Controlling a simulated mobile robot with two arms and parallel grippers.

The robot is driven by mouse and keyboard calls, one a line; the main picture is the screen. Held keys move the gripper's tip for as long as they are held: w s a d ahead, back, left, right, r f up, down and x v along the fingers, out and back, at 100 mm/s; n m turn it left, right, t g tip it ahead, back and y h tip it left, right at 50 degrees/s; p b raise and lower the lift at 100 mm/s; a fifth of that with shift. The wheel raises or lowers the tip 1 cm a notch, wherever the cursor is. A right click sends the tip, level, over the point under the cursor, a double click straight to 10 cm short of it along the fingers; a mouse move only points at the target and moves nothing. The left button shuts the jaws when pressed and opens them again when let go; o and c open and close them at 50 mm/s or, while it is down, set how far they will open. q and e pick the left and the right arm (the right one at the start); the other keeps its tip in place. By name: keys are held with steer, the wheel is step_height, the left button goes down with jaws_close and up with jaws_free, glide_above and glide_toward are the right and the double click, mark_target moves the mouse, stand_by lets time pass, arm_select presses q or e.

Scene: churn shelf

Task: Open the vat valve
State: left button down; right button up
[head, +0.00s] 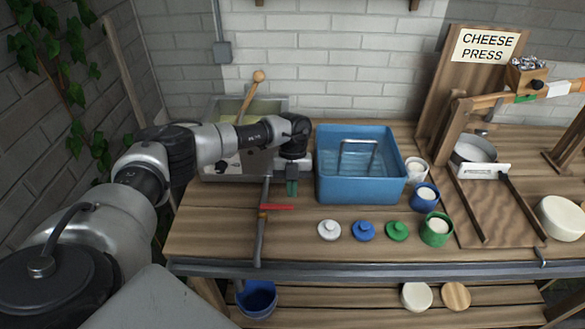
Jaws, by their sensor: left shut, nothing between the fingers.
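The metal vat (285,103) stands at the back left of the table, largely hidden behind my left arm. A grey pipe (261,232) runs from near the vat over the table's front edge. A red valve handle (280,207) sticks out sideways to the right from this pipe. My left gripper (292,189) points down just behind and above the red handle, close to it. Its fingers are shut and empty; I cannot tell whether they touch the handle. My right gripper is not in view.
A blue bucket (257,299) stands below the pipe's lower end. A blue tub (330,188) is right of my gripper. White (329,230), blue (363,231) and green (397,231) lids lie in front. The cheese press (464,104) stands at right.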

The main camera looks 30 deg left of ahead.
arm_select(q)
steer(key=shift+s+d, duration=0.4)
steer(key=shift+s, duration=0.3)
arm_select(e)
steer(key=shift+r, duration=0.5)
arm_select(q)
steer(key=shift+s+p, duration=0.1)
steer(key=shift+p, duration=0.2)
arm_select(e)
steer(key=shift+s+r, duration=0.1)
arm_select(q)
steer(key=shift+d+m, duration=0.2)
steer(key=shift+m, duration=0.2)
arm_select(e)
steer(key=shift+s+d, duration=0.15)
